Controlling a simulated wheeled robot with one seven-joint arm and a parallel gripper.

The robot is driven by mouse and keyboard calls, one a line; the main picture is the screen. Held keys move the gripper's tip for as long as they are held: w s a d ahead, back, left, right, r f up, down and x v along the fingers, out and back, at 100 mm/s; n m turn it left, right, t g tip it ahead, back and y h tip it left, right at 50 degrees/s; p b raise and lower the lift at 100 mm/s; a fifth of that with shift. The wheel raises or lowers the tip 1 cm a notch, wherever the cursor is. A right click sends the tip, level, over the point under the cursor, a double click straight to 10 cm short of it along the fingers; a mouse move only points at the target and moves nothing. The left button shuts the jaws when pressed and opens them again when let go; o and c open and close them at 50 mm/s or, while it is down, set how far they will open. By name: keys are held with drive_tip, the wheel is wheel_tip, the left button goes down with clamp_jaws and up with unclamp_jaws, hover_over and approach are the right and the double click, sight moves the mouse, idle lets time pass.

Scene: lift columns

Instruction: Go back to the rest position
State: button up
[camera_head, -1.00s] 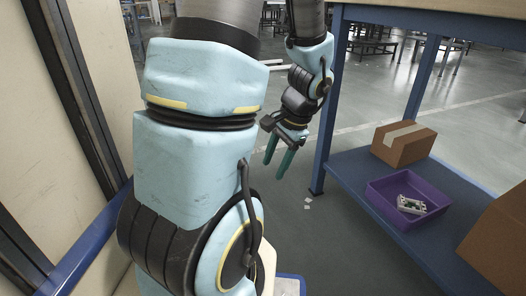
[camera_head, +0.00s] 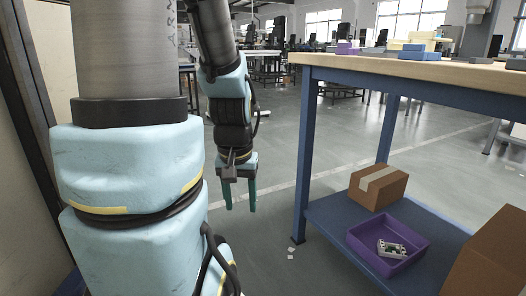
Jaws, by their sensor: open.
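My gripper (camera_head: 240,196) hangs at the middle of the head view with its two green fingers pointing down. The fingers are apart and nothing is between them. It is over the floor, to the left of the blue-legged table (camera_head: 303,150) and clear of it. My arm's blue and black links fill the left side of the picture and hide what is behind them.
The table's lower shelf (camera_head: 330,217) holds a cardboard box (camera_head: 377,188), a purple bin (camera_head: 372,249) with a small grey-white part (camera_head: 391,249) in it, and another box (camera_head: 490,262) at the right edge. Blue and purple items lie on the wooden tabletop (camera_head: 430,72).

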wheel_tip(320, 180, up, 38)
drive_tip(key=p, duration=3.6)
drive_tip(key=shift+f, duration=0.15)
